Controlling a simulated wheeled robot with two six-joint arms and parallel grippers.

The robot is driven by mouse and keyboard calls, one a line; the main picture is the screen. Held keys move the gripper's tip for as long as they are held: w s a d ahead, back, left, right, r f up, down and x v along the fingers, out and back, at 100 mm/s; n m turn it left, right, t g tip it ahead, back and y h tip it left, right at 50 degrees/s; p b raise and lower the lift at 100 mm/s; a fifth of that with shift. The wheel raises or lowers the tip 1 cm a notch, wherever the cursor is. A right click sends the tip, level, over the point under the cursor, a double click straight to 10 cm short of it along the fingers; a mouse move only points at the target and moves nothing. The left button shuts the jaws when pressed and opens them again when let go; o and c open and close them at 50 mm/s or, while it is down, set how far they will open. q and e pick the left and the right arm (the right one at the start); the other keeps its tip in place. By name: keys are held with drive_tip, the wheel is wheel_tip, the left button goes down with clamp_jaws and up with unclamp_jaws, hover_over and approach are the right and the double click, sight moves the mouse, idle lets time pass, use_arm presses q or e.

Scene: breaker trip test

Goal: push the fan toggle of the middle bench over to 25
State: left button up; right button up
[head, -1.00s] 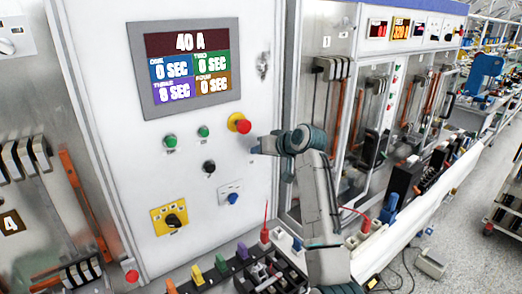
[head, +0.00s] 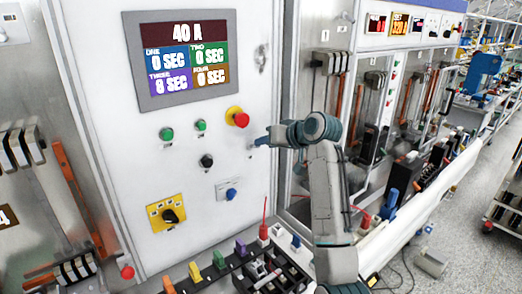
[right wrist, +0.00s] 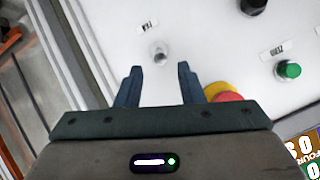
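The fan toggle (right wrist: 159,54) is a small silvery lever below a label on the white bench panel, seen in the right wrist view. My right gripper (right wrist: 158,75) is open, its two dark blue fingers apart with the toggle showing ahead of the gap between them. No contact with the toggle can be seen. In the head view my right gripper (head: 263,141) is close to the panel, below and right of the red emergency button (head: 238,118). The toggle's setting cannot be read. My left gripper is out of view.
The panel carries a display (head: 184,60) reading 40 A, green buttons (head: 166,134), a black knob (head: 206,161), a blue knob (head: 231,194) and a yellow-plated rotary switch (head: 168,215). Coloured terminals and a red lead (head: 264,215) stand below. The emergency button is close to my fingers.

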drive_tip(key=b+v, duration=0.2)
drive_tip(key=v, duration=0.4)
drive_tip(key=shift+s+d+r, duration=0.15)
idle(0.4)
